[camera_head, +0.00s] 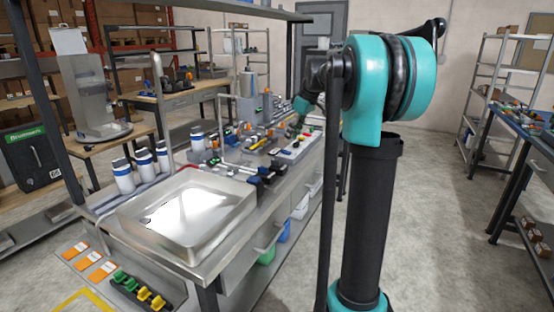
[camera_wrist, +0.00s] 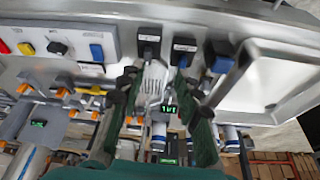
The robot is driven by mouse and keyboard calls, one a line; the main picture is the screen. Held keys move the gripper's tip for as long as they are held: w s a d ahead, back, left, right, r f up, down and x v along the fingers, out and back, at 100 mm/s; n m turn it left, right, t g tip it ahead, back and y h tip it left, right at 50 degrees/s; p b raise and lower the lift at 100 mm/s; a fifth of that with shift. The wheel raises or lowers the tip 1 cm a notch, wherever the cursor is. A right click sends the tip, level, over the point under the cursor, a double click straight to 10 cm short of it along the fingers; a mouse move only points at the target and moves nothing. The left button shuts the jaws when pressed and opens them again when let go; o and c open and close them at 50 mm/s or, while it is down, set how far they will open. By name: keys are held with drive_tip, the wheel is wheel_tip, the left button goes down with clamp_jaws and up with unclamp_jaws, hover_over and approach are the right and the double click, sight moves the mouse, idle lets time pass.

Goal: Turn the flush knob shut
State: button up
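No label reading flush is legible, so I cannot tell which control is the flush knob. In the wrist view, a black knob (camera_wrist: 57,48) sits on a white panel (camera_wrist: 118,45) at the upper left. Black labelled blocks, one at the top centre (camera_wrist: 148,42) and one to its right (camera_wrist: 183,50), stand along the counter edge. My gripper (camera_wrist: 158,86) is open, with its two dark green fingers apart below these blocks. A clear ribbed part shows between the fingers; whether they touch anything is unclear. In the head view my gripper (camera_head: 298,118) is small, over the bench's far part.
A steel sink (camera_head: 188,215) fills the bench's near end, with white bottles (camera_head: 123,177) behind it. Fittings and small valves crowd the bench beyond. The control panel (camera_head: 298,147) lies along its right edge. Open floor (camera_head: 440,215) lies right of the bench.

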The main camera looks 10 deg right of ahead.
sight(276, 160)
drive_tip(key=w+r+n, duration=0.1)
drive_tip(key=w+r, duration=0.2)
drive_tip(key=shift+y, duration=0.3)
drive_tip(key=x, duration=1.7)
drive_tip(key=shift+d, duration=0.4)
clamp_jaws()
